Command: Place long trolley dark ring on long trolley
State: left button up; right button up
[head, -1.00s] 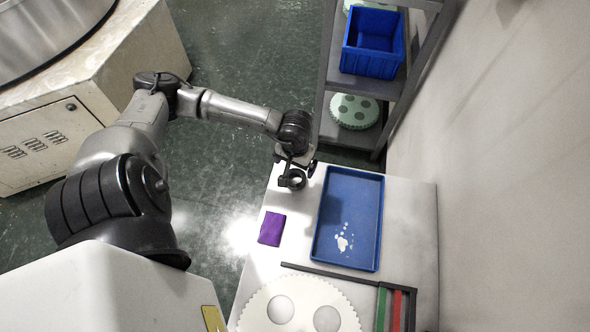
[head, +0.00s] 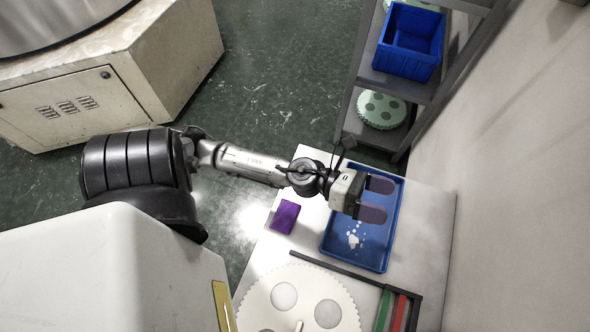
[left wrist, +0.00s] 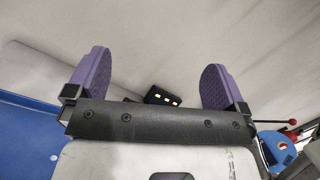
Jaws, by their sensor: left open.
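My left gripper (head: 382,199) reaches over the blue tray (head: 340,252) on a pale table top (head: 429,255). Its two purple-grey fingers are apart with nothing between them. The fingers also show spread and empty in the left wrist view (left wrist: 157,70). I cannot make out a dark ring in either view. I cannot tell whether the pale table top is the long trolley. The gripper hides part of the tray. My right gripper is not in view.
A purple block (head: 285,216) lies left of the tray. A pale toothed disc (head: 262,306), a dark bar (head: 335,268) and green (head: 383,311) and red (head: 399,313) strips lie in front. A shelf holds a blue bin (head: 410,42) and green disc (head: 381,111). A wall stands right.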

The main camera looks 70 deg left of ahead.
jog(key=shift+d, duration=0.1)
pick_arm(q)
jog(key=s+a+f+n+g+y, duration=0.1)
jog(key=a+f+n+y, duration=0.35)
jog(key=n+y, duration=0.6)
jog(key=s+a+f+n+y, duration=0.1)
jog(key=a+f+n+y, duration=0.35)
jog(key=n, duration=1.05)
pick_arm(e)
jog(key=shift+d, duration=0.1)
pick_arm(q)
jog(key=s+d+f+n+g, duration=0.1)
jog(key=s+f+n+g, duration=0.2)
jog(key=s, duration=0.1)
jog(key=s+d+f+n+g+h, duration=0.1)
jog(key=s+d+f+n+g, duration=0.1)
jog(key=s+f+n+g, duration=0.1)
jog(key=s+d+f+n+g, duration=0.1)
jog(key=s+f+n+g, duration=0.3)
jog(key=s, duration=0.2)
jog(key=shift+s+d+g+h, duration=0.3)
jog(key=shift+s+d+h, duration=0.1)
jog(key=shift+s+d+f, duration=0.1)
jog(key=shift+s+d, duration=0.1)
jog(key=shift+s, duration=0.2)
